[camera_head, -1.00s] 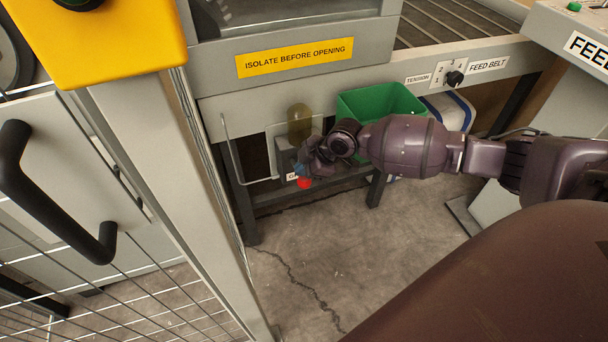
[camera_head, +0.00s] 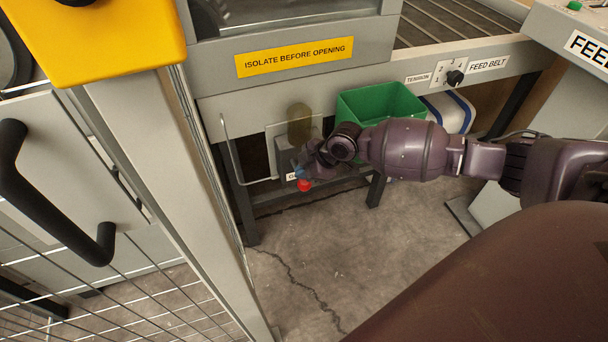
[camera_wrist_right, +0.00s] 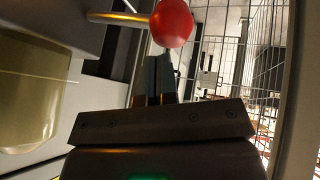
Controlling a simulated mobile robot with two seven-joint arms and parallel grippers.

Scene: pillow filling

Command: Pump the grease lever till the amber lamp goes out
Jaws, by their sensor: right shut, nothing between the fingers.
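The grease lever's red ball knob (camera_head: 304,185) sits low in front of a grey pump box (camera_head: 285,155) under the machine. In the right wrist view the red knob (camera_wrist_right: 172,23) is on the end of a metal rod (camera_wrist_right: 118,18), just beyond my fingertips. My right gripper (camera_head: 300,172) is shut and empty, with its tips just above the knob in the head view. Its fingers also show in the wrist view (camera_wrist_right: 153,80); whether they touch the knob I cannot tell. I see no lit amber lamp. My left gripper is out of view.
A brownish see-through reservoir (camera_head: 299,125) stands above the pump box, with a bent metal rail (camera_head: 228,150) to its left. A green bin (camera_head: 380,102) is behind my right arm. A mesh guard and post (camera_head: 160,170) stand at left. Floor in front is clear.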

